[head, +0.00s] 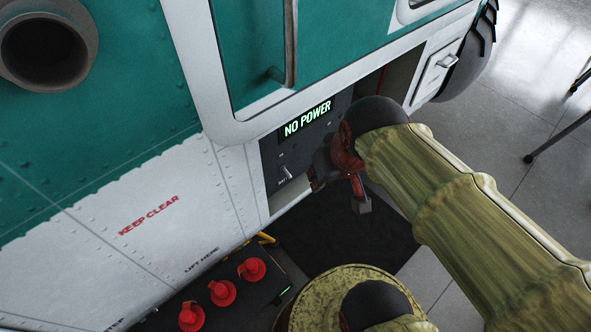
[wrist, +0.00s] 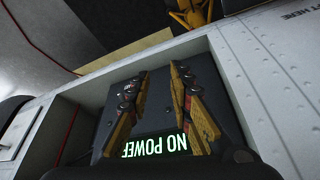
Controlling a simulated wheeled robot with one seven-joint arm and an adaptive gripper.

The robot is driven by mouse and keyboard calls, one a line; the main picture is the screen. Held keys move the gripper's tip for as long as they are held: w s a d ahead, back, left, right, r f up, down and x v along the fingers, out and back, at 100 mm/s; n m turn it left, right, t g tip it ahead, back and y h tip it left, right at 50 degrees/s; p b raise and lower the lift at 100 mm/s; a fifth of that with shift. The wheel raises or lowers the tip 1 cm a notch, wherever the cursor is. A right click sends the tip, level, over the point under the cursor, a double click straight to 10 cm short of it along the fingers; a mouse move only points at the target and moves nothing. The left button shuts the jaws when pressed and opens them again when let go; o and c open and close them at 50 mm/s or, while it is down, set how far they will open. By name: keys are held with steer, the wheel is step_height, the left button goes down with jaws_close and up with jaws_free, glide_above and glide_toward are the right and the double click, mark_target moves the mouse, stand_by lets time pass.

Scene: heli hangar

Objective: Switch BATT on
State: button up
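A dark control panel (head: 270,155) is set in a recess low on the helicopter's side. Its green display (head: 307,118) reads NO POWER; the display also shows upside down in the wrist view (wrist: 157,146). A small toggle switch (head: 286,172) sits low on the panel's left in the head view, with a tiny label too small to read surely. My gripper (head: 339,190) is in front of the panel, right of that switch and apart from it. In the wrist view my gripper (wrist: 160,72) has its two fingers spread, with nothing between them. The panel's right part is hidden behind my gripper.
A door handle (head: 290,45) stands out above the panel. Several red knobbed items (head: 222,292) lie on a dark case at lower left. A round speckled drum top (head: 340,285) stands below my arm.

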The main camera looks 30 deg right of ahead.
steer(key=d+m+g+p, duration=0.1)
steer(key=d, duration=0.1)
steer(key=w+d+f+m+g+p, duration=0.1)
steer(key=p, duration=0.1)
steer(key=w+d+f+m+g+y+p, duration=0.1)
steer(key=d+p, duration=0.1)
steer(key=shift+d+f+m, duration=0.1)
steer(key=shift+d+m, duration=0.2)
steer(key=shift+d, duration=0.05)
jaws_close()
steer(key=w+d+f+m+g+y+p, duration=0.2)
steer(key=w+d+f+m+y+p, duration=0.1)
steer(key=f+m+y+p, duration=0.2)
steer(key=w+a+m+t+y+p, duration=0.1)
steer(key=w+m+y, duration=0.2)
steer(key=w, duration=0.3)
steer(key=shift+w+r+y, duration=0.2)
steer(key=shift+r+y, duration=0.25)
steer(key=shift+y, duration=0.05)
